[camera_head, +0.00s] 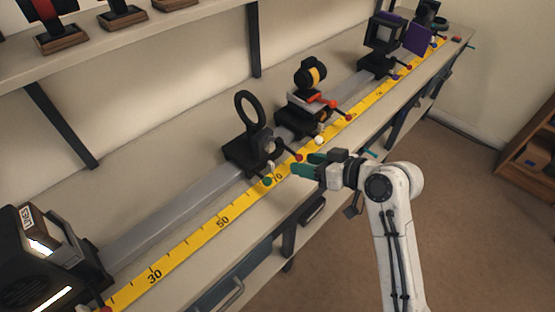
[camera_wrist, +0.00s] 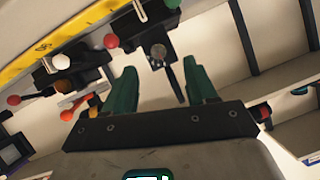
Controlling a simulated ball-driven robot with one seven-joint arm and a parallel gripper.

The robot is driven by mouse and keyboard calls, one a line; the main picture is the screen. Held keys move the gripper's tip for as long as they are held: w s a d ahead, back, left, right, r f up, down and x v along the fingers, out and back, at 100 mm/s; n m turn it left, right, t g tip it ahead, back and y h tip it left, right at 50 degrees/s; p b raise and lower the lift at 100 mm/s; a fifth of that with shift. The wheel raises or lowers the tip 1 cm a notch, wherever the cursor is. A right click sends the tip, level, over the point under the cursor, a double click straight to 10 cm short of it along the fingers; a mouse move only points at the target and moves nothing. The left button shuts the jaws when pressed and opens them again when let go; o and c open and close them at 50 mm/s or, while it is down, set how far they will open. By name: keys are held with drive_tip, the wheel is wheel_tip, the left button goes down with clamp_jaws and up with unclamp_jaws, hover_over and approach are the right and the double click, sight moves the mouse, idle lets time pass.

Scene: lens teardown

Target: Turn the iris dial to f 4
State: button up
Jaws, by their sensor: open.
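The iris appears to be the black ring (camera_head: 247,106) standing on a black carrier on the rail. A round grey dial (camera_head: 268,147) sits low on its front, and I take this as the iris dial. Its f markings are too small to read. My gripper (camera_head: 304,164) has green fingers and is open, on the near side of the rail to the right of the dial. In the wrist view, my gripper (camera_wrist: 160,72) has its fingers spread with nothing between the tips. The dial (camera_wrist: 158,52) shows just beyond and between them, apparently apart from both.
A yellow scale (camera_head: 222,221) runs along the bench in front of the rail. Red, green and white knobs stick out near it, including a red knob (camera_head: 298,157) close to my fingers. Another carrier (camera_head: 305,115) stands farther right. A lamp box (camera_head: 45,250) is at lower left.

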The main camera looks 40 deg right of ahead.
sight(272, 149)
drive_tip(key=shift+t, duration=0.3)
drive_tip(key=x, duration=0.7)
drive_tip(key=d+r+p+x, duration=0.1)
drive_tip(key=x, duration=0.2)
drive_tip(key=shift+w+f, duration=0.1)
drive_tip(key=shift+w, duration=0.5)
drive_tip(key=shift+c, duration=0.5)
drive_tip(key=c, duration=1)
drive_tip(key=shift+o, duration=0.2)
